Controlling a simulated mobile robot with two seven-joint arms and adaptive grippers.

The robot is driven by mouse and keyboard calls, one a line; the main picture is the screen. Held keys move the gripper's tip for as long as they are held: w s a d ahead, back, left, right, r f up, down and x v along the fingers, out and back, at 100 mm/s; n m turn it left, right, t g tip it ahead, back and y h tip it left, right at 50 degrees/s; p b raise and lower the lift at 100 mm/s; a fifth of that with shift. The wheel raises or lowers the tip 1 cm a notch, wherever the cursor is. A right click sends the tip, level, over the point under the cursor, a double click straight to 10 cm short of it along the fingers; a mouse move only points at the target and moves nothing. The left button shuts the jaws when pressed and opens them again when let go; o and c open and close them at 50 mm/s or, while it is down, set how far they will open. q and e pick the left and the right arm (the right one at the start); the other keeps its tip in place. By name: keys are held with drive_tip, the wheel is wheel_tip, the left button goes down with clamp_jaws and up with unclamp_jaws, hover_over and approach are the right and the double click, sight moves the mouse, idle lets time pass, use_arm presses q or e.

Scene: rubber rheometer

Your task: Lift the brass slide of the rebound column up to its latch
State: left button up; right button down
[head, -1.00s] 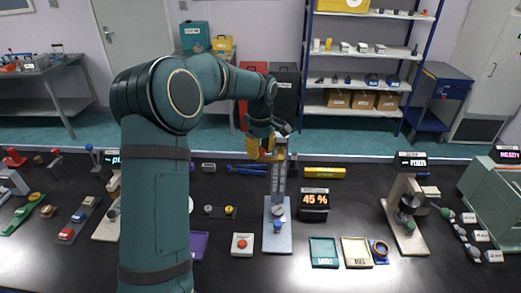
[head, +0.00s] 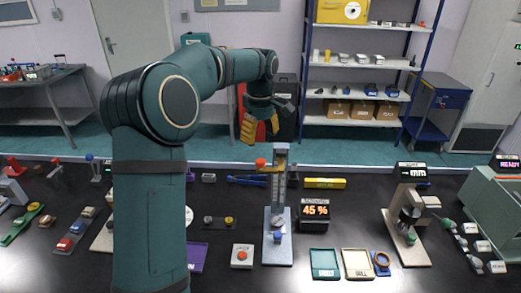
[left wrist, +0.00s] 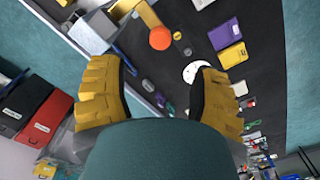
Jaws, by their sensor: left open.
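The rebound column (head: 280,200) stands upright on a pale metal base (head: 278,250) with a blue knob (head: 278,236) low at the front. The brass slide (head: 270,169), with an orange ball knob (head: 260,163), sits near the column's top. Whether the latch holds it cannot be told. The left wrist view shows the orange knob (left wrist: 160,38) and the brass slide (left wrist: 148,13) beyond my fingertips. My left gripper (head: 259,131) is open and empty, above the knob and apart from it; its spread yellow fingers show in the left wrist view (left wrist: 164,75). My right gripper is not in view.
A display reading 45 % (head: 315,212) stands right of the column. A red-button box (head: 242,255), a green tray (head: 325,263) and a cream tray (head: 357,263) lie in front. Another stand (head: 405,225) is farther right. The air above the column is open.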

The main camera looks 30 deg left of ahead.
use_arm(q)
wheel_tip(320, 180, up, 3)
drive_tip(key=shift+r, duration=0.2)
idle(0.5)
